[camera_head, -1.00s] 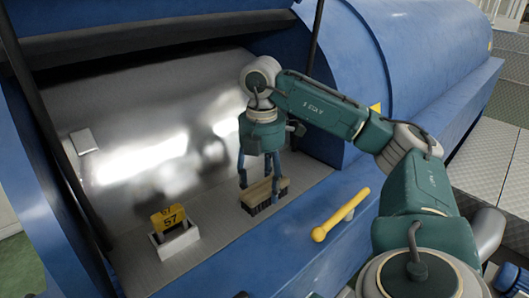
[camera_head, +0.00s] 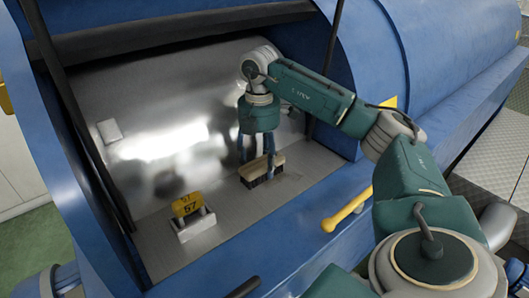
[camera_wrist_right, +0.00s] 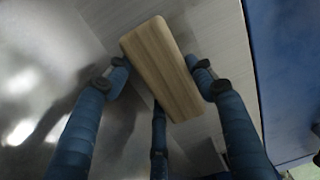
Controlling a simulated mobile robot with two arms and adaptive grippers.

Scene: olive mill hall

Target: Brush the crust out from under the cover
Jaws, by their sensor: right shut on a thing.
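My right gripper (camera_head: 258,160) is shut on a brush with a pale wooden back (camera_head: 264,167) and dark bristles. It holds the brush bristles down, at or just above the grey ledge (camera_head: 222,232) inside the open blue machine. In the right wrist view the wooden back (camera_wrist_right: 162,68) lies between the fingers (camera_wrist_right: 160,85). Behind it a shiny curved metal sheet (camera_head: 165,140) rises from the ledge. I cannot make out any crust, nor tell for sure which part is the cover. My left gripper is not in view.
A yellow handle (camera_head: 346,210) sits on the blue front rim. Dark struts (camera_head: 88,130) flank the opening. The ledge between holder and brush looks clear.

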